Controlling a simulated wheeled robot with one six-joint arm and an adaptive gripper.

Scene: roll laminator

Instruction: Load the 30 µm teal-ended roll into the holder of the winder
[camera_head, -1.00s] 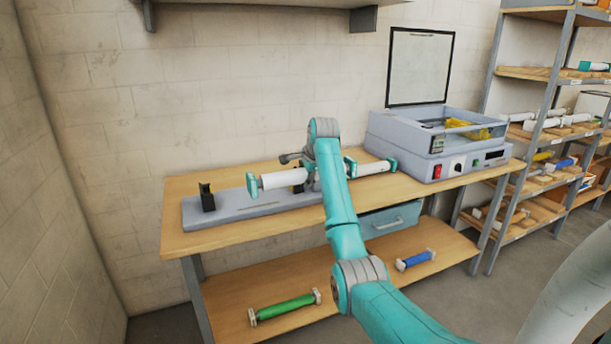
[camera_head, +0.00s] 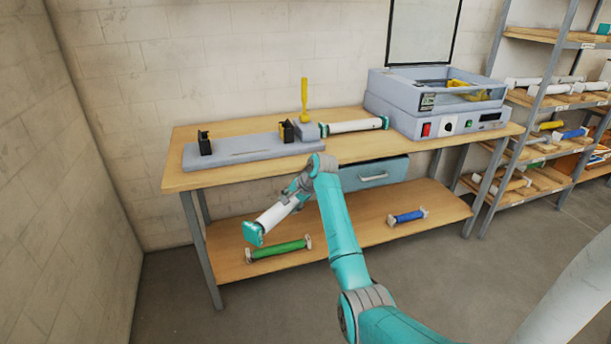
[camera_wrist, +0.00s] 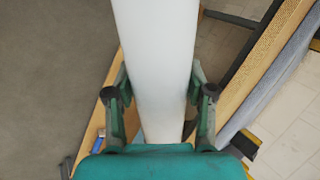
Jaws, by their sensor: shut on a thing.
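My gripper (camera_head: 300,188) is shut on a white roll (camera_head: 276,214) with a teal end (camera_head: 253,233). In the head view it holds the roll slantwise in front of the table. In the wrist view my gripper (camera_wrist: 159,95) has a finger on each side of the white roll (camera_wrist: 156,45). No thickness label is legible. The winder (camera_head: 240,150) is a long grey base on the tabletop, with two black holder posts, left (camera_head: 205,143) and right (camera_head: 287,131), and an upright yellow lever (camera_head: 304,98). The space between the posts is empty.
Another teal-ended white roll (camera_head: 355,126) lies on the tabletop (camera_head: 370,152) between winder and laminator (camera_head: 440,102). A green roll (camera_head: 279,248) and a blue roll (camera_head: 407,216) lie on the lower shelf (camera_head: 350,232). A rack (camera_head: 540,110) with several rolls stands at right.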

